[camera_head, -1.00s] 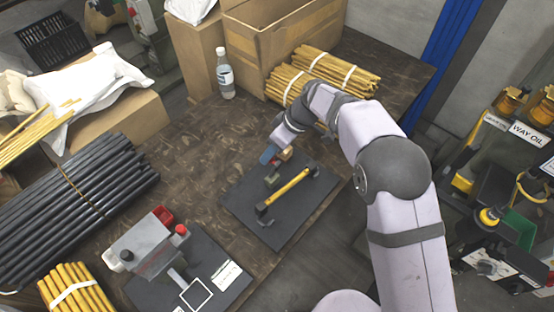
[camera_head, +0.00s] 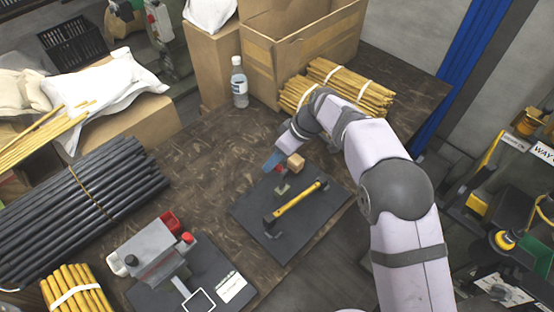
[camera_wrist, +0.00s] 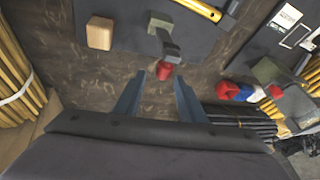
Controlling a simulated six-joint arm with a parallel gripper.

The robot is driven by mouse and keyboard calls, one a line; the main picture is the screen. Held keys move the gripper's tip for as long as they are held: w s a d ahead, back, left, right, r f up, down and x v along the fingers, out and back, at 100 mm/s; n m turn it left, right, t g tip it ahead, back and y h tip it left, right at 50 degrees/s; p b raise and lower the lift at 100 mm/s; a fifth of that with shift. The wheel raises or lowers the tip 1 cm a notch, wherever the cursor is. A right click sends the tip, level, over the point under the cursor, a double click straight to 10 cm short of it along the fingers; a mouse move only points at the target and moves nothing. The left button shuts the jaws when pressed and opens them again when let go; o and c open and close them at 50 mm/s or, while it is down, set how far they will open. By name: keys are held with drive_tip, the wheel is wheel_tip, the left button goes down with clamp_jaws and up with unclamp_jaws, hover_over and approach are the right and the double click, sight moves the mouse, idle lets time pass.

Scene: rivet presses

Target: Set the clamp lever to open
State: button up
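The clamp lever (camera_wrist: 169,48) is a dark bar with a red tip (camera_wrist: 164,71), rising from a small greenish-grey base at the edge of a dark plate (camera_wrist: 200,40). In the head view the red tip (camera_head: 279,168) and base (camera_head: 283,189) show beside my blue fingers. My gripper (camera_wrist: 157,88) is open, its two fingers apart with the red tip between or just ahead of their ends. I cannot tell whether either finger touches it. In the head view my gripper (camera_head: 272,161) is partly hidden by my wrist.
A wooden block (camera_wrist: 100,33) stands close beside the lever. A yellow-handled hammer (camera_head: 298,204) lies on the plate. A grey press (camera_head: 155,252) stands at lower left, black rods (camera_head: 75,200) lie at left, and a bottle (camera_head: 239,82) stands behind. Bare tabletop lies left of the plate.

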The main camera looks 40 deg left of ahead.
drive_tip(key=shift+d, duration=0.2)
drive_tip(key=b+v, duration=0.1)
drive_tip(key=v, duration=0.6)
drive_tip(key=shift+b, duration=0.4)
drive_tip(key=shift+r, duration=0.15)
drive_tip(key=w+d+r+m+t+h+p, duration=0.1)
drive_tip(key=w+d+m, duration=0.2)
drive_tip(key=d, duration=0.6)
drive_tip(key=w+d+r+m+t+p, duration=0.1)
drive_tip(key=w+d+m, duration=0.15)
drive_tip(key=d, duration=0.65)
drive_tip(key=w+d+m+h+p, duration=0.1)
drive_tip(key=w+d+m, duration=0.25)
drive_tip(key=d, duration=0.45)
drive_tip(key=s+d+f+m+h+p, duration=0.1)
drive_tip(key=s+d+m, duration=0.4)
drive_tip(key=d, duration=0.7)
drive_tip(key=s+d+m+h, duration=0.1)
drive_tip(key=s+d+m, duration=0.4)
drive_tip(key=s+d, duration=0.5)
drive_tip(key=d, duration=0.2)
drive_tip(key=shift+s+d+f+m+t+p, duration=0.2)
drive_tip(key=shift+d+f+m+t+p, duration=0.1)
drive_tip(key=shift+f+t+p, duration=0.1)
